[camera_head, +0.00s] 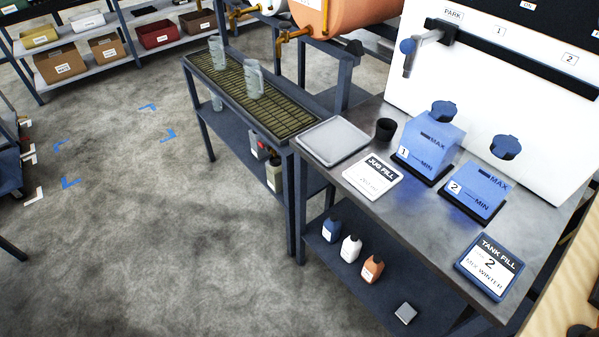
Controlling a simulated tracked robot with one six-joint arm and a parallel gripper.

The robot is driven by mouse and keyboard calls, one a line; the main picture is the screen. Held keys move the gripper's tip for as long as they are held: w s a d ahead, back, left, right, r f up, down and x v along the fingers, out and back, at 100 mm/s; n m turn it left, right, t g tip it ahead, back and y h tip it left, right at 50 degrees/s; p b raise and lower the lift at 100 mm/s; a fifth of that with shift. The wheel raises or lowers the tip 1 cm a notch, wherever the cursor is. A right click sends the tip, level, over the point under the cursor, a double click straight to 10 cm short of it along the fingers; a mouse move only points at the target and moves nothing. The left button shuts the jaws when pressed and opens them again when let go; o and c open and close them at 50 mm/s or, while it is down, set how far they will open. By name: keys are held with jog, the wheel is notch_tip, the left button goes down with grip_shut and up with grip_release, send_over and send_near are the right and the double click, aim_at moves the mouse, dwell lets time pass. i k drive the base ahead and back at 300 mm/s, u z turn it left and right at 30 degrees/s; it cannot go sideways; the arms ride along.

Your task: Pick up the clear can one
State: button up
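Two clear, see-through containers stand upright on the slatted rack top: a farther clear container (217,53) and a nearer clear container (254,80). A further clear shape (216,101) shows below the rack, partly hidden by its frame. I can read no number on any of them, so I cannot tell which is can one. My gripper is not in view.
The slatted rack (275,118) adjoins a grey bench (378,222) holding blue tanks 1 (430,146) and 2 (474,190), a tray (334,140) and a dark cup (386,129). Orange tank (345,20) with taps stands behind. Floor (150,230) at left is open.

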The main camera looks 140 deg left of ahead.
aim_at(275, 166)
jog(key=u, duration=4.65)
